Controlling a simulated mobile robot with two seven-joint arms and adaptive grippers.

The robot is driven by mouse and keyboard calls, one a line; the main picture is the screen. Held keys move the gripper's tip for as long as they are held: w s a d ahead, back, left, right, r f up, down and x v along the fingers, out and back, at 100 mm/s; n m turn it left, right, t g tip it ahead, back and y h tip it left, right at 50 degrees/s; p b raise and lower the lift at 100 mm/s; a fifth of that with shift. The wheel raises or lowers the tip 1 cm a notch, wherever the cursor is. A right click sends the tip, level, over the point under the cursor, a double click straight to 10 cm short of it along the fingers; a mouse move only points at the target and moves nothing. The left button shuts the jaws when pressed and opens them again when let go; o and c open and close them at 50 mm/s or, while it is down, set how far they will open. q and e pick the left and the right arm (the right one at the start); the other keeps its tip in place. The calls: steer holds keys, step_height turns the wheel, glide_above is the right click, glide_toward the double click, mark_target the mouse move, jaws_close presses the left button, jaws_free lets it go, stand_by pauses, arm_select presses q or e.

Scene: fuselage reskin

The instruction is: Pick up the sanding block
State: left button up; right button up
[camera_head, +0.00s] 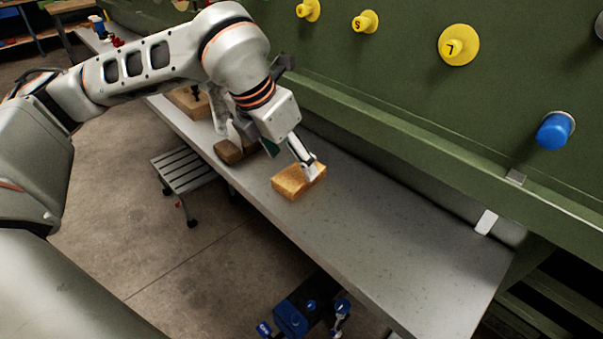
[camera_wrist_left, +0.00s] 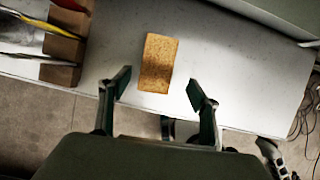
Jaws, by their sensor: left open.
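The sanding block (camera_head: 293,184) looks like a tan-orange rectangular block lying flat on the grey bench top. In the left wrist view the block (camera_wrist_left: 158,63) lies ahead of my left gripper (camera_wrist_left: 158,88), roughly between the lines of its two fingers. The fingers are wide apart and nothing is between them. In the head view my left gripper (camera_head: 309,170) points down over the block and covers part of its far right side. I cannot tell whether the fingertips touch it. My right gripper is not in view.
The bench (camera_head: 380,235) runs along a green panel wall (camera_head: 390,75) with yellow knobs and a blue knob (camera_head: 555,130). A brown wooden holder (camera_head: 232,152) stands left of the block. A step stool (camera_head: 183,170) is on the floor. The bench right of the block is clear.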

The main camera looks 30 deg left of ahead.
mark_target(299, 172)
arm_select(q)
steer(key=x, duration=0.5)
steer(key=shift+w+a+f, duration=0.15)
steer(key=shift+w+f, duration=0.05)
steer(key=shift+w, duration=0.25)
steer(key=c, duration=1.2)
